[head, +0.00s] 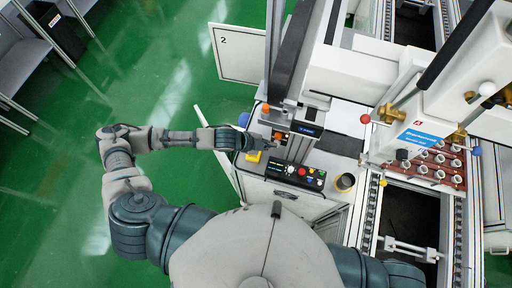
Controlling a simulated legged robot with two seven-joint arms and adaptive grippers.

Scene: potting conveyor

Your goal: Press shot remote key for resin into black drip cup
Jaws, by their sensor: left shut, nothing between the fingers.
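A black control box (297,176) with several small coloured buttons, red and green among them, lies on the white bench top; I take it to be the shot remote, but its key labels are too small to read. The black drip cup (345,183) stands upright to its right, with a yellowish inside; whether it holds resin I cannot tell. My left gripper (270,146) is shut and empty, above and left of the control box in the picture and apart from it. My right gripper is out of view.
A small yellow item (253,157) sits just below my left gripper. A dispensing head with coloured knobs (417,138) stands over a reddish tray of several cups (440,165) at right. Conveyor rails (368,215) run at right. Green floor (60,190) lies open at left.

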